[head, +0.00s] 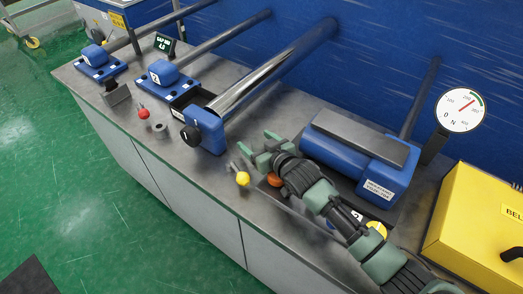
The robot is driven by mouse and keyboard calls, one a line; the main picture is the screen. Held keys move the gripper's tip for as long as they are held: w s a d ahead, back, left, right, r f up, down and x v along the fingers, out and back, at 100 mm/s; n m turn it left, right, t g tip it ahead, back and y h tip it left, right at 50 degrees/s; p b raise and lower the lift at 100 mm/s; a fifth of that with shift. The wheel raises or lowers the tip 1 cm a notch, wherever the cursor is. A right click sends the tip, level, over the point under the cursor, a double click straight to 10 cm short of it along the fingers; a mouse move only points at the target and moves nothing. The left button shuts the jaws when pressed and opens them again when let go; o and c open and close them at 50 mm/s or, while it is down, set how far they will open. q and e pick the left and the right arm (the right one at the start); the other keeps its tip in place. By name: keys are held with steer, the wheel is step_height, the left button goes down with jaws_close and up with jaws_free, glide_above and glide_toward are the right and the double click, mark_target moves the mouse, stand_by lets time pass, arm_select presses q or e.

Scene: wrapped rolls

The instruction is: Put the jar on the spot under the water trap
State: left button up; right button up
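I cannot make out a jar, a water trap or a marked spot for certain in the head view. My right arm comes in from the lower right over the bench. My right gripper (257,142) is above the bench, just right of the blue block with a black knob (207,132). Its green fingers look spread, with nothing visible between them. A small orange-brown round thing (274,181) shows beside my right wrist, partly hidden by it. My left gripper is out of view.
On the grey bench (211,179) stand a yellow-knobbed lever (242,179), a red-knobbed lever (144,113), a small grey cylinder (160,131), a large blue machine (352,153), a round dial (461,110) and a yellow box (480,225). Wrapped blue rolls stand behind. Green floor lies left.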

steer(key=c, duration=1.4)
steer(key=shift+r, duration=0.1)
